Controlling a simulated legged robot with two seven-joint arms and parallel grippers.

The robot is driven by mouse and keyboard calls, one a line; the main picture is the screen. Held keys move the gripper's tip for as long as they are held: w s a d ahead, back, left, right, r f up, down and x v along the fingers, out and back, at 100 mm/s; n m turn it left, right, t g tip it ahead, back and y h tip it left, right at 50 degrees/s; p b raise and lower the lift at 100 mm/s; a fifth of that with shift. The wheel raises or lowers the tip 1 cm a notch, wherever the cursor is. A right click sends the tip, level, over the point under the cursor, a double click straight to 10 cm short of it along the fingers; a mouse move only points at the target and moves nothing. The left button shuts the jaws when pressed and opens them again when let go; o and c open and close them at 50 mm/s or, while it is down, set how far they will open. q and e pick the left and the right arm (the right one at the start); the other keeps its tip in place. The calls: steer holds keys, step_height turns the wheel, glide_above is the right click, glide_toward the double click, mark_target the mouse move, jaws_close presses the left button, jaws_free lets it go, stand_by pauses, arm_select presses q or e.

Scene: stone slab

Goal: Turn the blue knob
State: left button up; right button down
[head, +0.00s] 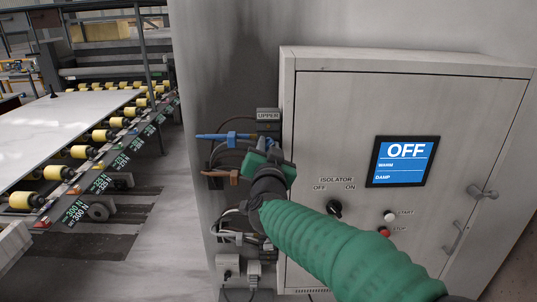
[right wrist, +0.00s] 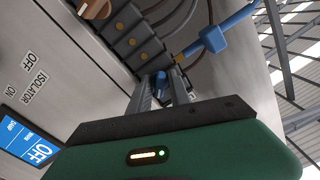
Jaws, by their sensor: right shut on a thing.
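My right gripper (head: 267,158) reaches up to the terminal block beside the grey cabinet, under a label reading UPPER (head: 268,115). In the right wrist view its two grey fingers (right wrist: 165,90) point at the block and are shut on a small blue part between their tips, which looks like the blue knob (right wrist: 162,80). The fingers and the green gripper body hide most of it. A blue plug with a square collar (head: 232,137) lies just beside the fingers; it also shows in the wrist view (right wrist: 214,39). My left gripper is not in view.
An orange-brown plug (head: 220,174) sits below the blue one. The cabinet (head: 460,110) has a screen reading OFF, WARM, DAMP (head: 403,162), a black isolator knob (head: 334,208), and white and red buttons. A roller conveyor with a slab (head: 60,125) stands at the left.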

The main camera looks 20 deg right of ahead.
steer(key=m+b, duration=0.1)
steer(key=m, duration=0.2)
steer(key=f+m+b, duration=0.1)
steer(key=m+b, duration=0.1)
steer(key=m, duration=0.1)
steer(key=shift+a, duration=0.15)
steer(key=m+b, duration=0.2)
steer(key=m, duration=0.2)
steer(key=shift+w+r, duration=0.1)
steer(key=shift+r+m+b, duration=0.1)
steer(key=shift+m+b, duration=0.25)
steer(key=shift+m, duration=0.35)
steer(key=shift+r, duration=0.15)
steer(key=c, duration=1.5)
jaws_free()
steer(key=shift+o, duration=0.2)
steer(key=shift+w, duration=0.2)
steer(key=shift+d, duration=0.2)
